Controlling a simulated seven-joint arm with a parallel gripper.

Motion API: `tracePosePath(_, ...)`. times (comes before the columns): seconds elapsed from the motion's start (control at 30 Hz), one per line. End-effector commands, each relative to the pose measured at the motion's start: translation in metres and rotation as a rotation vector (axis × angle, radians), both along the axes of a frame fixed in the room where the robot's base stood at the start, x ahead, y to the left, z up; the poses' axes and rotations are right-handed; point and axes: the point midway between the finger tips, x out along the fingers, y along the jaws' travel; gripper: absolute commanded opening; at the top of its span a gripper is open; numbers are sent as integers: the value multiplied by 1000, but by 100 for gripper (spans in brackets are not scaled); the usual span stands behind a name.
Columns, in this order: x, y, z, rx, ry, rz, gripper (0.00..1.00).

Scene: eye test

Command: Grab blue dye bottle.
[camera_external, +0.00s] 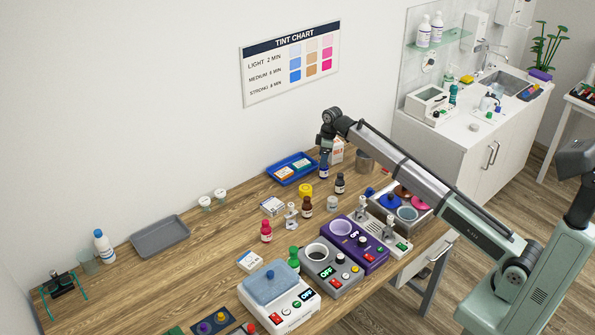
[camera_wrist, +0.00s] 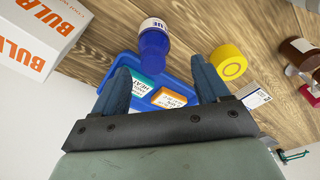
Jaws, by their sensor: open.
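The blue dye bottle (camera_external: 324,172) stands on the wooden table, to the right of the blue tray, with a white label on its body. In the wrist view the bottle (camera_wrist: 154,42) shows its blue cap and part of a label ending in "UE". My gripper (camera_external: 325,151) is over the bottle in the external view, pointing down. In the wrist view my gripper (camera_wrist: 160,66) is open and empty, its two fingers apart. The bottle shows just beyond the fingertips, roughly in line with the gap. Contact is not visible.
A blue tray (camera_external: 275,176) with small boxes lies left of the bottle. A white box with orange letters (camera_external: 337,152) stands close behind it. A yellow round item (camera_external: 306,190), a dark bottle (camera_external: 340,183) and a brown bottle (camera_external: 307,207) stand nearby in front.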

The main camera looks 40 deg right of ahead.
Motion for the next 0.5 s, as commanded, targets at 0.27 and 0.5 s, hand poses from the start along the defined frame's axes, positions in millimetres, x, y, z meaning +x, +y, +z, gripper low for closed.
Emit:
tracePosePath(0.27,-1,-7,-26,0,1,0,75)
tracePosePath(0.5,2,-6,-51,0,0,0,75)
